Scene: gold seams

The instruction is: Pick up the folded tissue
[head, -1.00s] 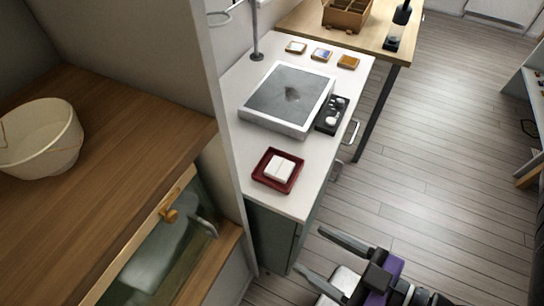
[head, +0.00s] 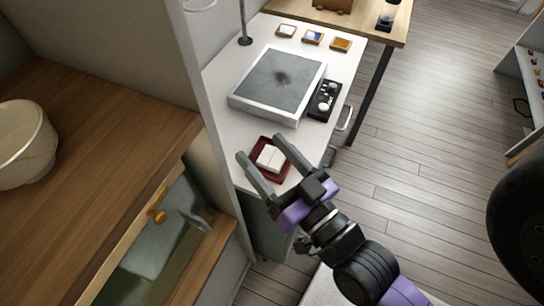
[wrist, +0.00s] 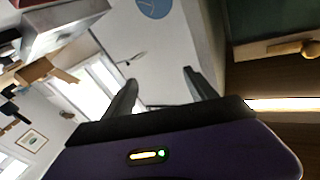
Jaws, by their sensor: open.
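The folded tissue (head: 270,157) is a small white folded piece lying in a dark red tray (head: 285,178) on the near end of the white counter. My gripper (head: 259,146) is open, and in the head view its two fingers show on either side of the tissue, overlapping the tray. I cannot tell how high the fingers are above the tray. The fingers also show in the wrist view (wrist: 160,80), with nothing between them. Neither the tissue nor the tray can be made out in the wrist view.
A square grey-topped basin or slab (head: 280,84) stands behind the tray, with a black holder (head: 325,100) beside it. Several small framed tiles lie at the back of the counter. A wooden cabinet (head: 100,170) with a cream bowl (head: 26,145) is at left, past a partition.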

